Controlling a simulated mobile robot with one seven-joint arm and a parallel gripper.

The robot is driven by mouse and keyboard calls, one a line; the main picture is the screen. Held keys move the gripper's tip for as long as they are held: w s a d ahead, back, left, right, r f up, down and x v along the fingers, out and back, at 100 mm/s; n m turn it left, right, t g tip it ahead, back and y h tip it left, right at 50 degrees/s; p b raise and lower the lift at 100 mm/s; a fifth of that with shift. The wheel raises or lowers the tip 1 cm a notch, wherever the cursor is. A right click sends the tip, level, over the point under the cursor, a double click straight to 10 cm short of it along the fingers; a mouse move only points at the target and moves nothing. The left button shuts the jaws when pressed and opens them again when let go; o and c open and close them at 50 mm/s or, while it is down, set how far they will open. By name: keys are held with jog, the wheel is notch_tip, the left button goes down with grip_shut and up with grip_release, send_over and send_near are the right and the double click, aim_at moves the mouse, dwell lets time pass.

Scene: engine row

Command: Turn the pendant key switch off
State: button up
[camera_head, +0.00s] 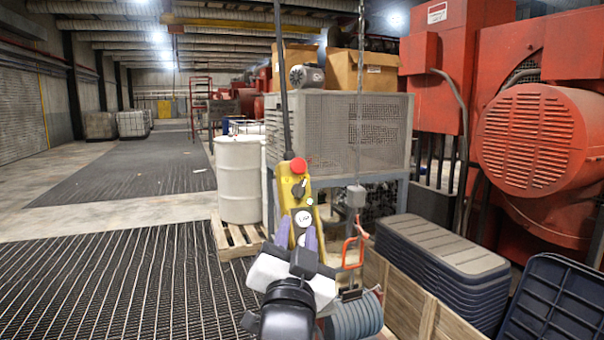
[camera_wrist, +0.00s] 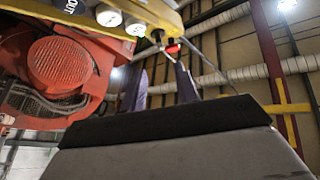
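The pendant (camera_head: 285,190) is a yellow box hanging upright on a black cable, with a red mushroom button (camera_head: 298,166) at its top and round white buttons (camera_head: 303,217) below. A small dark knob (camera_head: 299,189) between them looks like the key switch; its setting is too small to read. My gripper (camera_head: 297,231) is just below and in front of the pendant's lower part, its purple fingers apart with nothing seen between them. In the wrist view, my fingers (camera_wrist: 160,72) point up toward the pendant's yellow edge (camera_wrist: 112,24). I cannot tell whether they touch it.
A chain with a grey hook block (camera_head: 356,196) and orange hook hangs right of the pendant. A white drum (camera_head: 239,180) on a pallet stands behind left. Stacked grey bins (camera_head: 440,262) and a wooden crate (camera_head: 395,290) are at right. The floor at left is clear.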

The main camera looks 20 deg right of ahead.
aim_at(302, 188)
jog(key=shift+w+d+r+p, duration=0.1)
jog(key=shift+r+p, duration=0.25)
jog(key=shift+p, duration=0.7)
jog(key=p+x, duration=0.2)
jog(key=x, duration=0.3)
jog(key=p+x, duration=0.3)
jog(key=x, duration=0.3)
jog(key=shift+f, duration=0.25)
jog(key=shift+c, duration=0.4)
grip_shut()
